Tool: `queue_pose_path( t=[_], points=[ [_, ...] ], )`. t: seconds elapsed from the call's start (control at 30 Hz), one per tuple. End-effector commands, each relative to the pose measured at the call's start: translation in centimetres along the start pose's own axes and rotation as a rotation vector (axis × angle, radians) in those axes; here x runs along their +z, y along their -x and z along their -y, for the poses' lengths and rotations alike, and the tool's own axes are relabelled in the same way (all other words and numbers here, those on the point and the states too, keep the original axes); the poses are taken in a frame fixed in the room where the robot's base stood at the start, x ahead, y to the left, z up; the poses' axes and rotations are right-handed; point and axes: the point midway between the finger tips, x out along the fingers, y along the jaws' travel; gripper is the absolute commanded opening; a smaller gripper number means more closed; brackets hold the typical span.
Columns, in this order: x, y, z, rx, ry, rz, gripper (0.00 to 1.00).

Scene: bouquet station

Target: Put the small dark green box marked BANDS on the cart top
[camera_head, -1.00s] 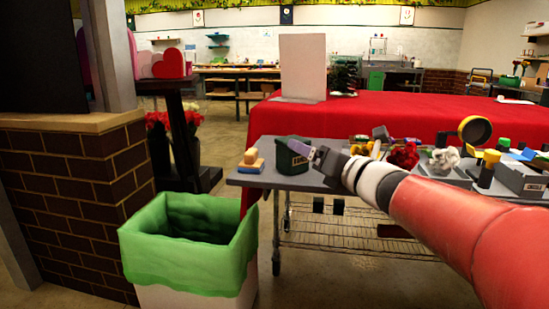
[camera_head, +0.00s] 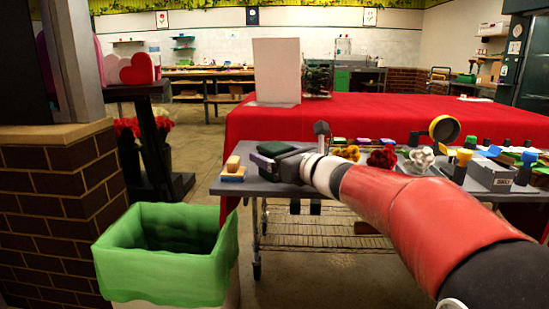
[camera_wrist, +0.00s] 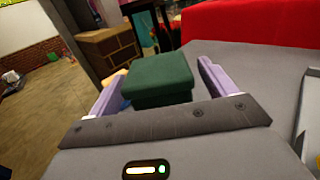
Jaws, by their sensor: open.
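The dark green box (camera_head: 275,148) is at the left end of the grey cart top (camera_head: 232,184) in the head view. In the wrist view its flat green top (camera_wrist: 158,72) shows between and a little beyond my two purple fingers. My gripper (camera_wrist: 162,84) is open, with a gap beside the box on the right. In the head view my gripper (camera_head: 283,162) is low beside the box and hides part of it. The box's underside is hidden, so contact with the cart top is hard to judge. No BANDS label is readable now.
Flowers (camera_head: 382,157), a grey tray (camera_head: 492,174) and several small items crowd the cart's right side. A green-lined bin (camera_head: 165,255) stands in front left. A red-covered table (camera_head: 380,121) is behind.

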Motion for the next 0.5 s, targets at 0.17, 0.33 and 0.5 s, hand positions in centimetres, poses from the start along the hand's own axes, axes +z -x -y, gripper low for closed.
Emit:
queue_pose_path(
  t=[0.17,0.33,0.5],
  points=[
    [0.1,-2.1,0.0,0.0,-0.001,0.0,0.84],
    [0.0,-2.3,0.0,-0.001,-0.001,0.0,0.84],
    [0.0,-2.3,0.0,-0.001,-0.001,0.0,0.73]
  ],
)
